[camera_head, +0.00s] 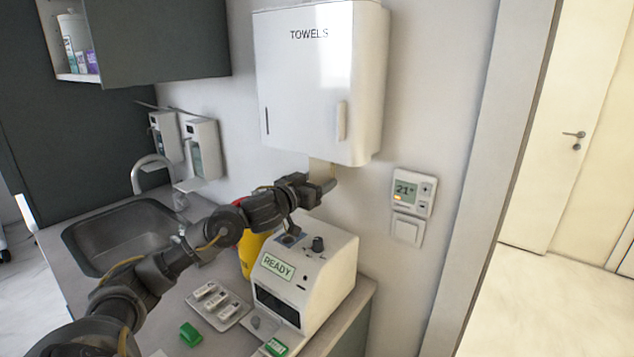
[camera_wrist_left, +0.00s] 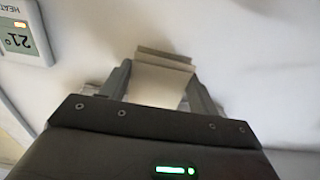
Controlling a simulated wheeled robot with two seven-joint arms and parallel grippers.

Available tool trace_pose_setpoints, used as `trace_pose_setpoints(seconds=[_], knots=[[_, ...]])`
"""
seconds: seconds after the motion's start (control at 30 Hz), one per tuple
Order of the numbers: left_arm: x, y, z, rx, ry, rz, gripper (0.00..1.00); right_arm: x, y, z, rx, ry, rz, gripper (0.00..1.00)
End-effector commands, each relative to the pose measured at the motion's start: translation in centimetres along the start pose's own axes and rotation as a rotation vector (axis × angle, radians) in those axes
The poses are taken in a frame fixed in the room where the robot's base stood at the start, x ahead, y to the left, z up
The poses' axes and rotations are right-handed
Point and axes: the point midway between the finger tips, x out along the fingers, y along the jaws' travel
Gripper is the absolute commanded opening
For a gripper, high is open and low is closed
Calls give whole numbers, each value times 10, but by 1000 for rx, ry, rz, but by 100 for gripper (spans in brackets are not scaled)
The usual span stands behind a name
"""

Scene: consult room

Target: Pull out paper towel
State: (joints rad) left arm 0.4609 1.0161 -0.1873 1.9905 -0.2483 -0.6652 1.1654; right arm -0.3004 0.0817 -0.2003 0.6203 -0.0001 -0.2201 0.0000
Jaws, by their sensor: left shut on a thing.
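The white towel dispenser (camera_head: 310,80), marked TOWELS, hangs on the wall in the head view. A pale paper towel (camera_head: 321,172) hangs from its underside. My left gripper (camera_head: 326,187) is at the towel just below the dispenser. In the left wrist view the paper towel (camera_wrist_left: 160,82) lies between the two fingers of my left gripper (camera_wrist_left: 160,85), which is shut on it. The towel's upper end shows as a stepped edge beyond the fingertips. My right gripper is not in view.
A white machine (camera_head: 305,270) marked READY stands on the counter below my left arm. A thermostat (camera_head: 412,192) is on the wall to the right. A sink (camera_head: 125,237), a yellow container (camera_head: 250,250) and a tray of small items (camera_head: 217,304) are on the left.

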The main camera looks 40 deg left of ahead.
Motion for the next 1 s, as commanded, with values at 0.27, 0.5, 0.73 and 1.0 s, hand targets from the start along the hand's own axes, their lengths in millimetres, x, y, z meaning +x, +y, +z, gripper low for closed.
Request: trace_pose_setpoints(seconds=[0.27,0.5,0.73,1.0], knots=[[-25,0,0,3,-2,1,46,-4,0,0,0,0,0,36],[-51,0,0,3,-2,0,46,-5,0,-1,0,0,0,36],[-76,0,1,3,-3,1,46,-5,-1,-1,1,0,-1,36],[-98,0,0,0,-2,0,46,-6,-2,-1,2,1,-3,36]])
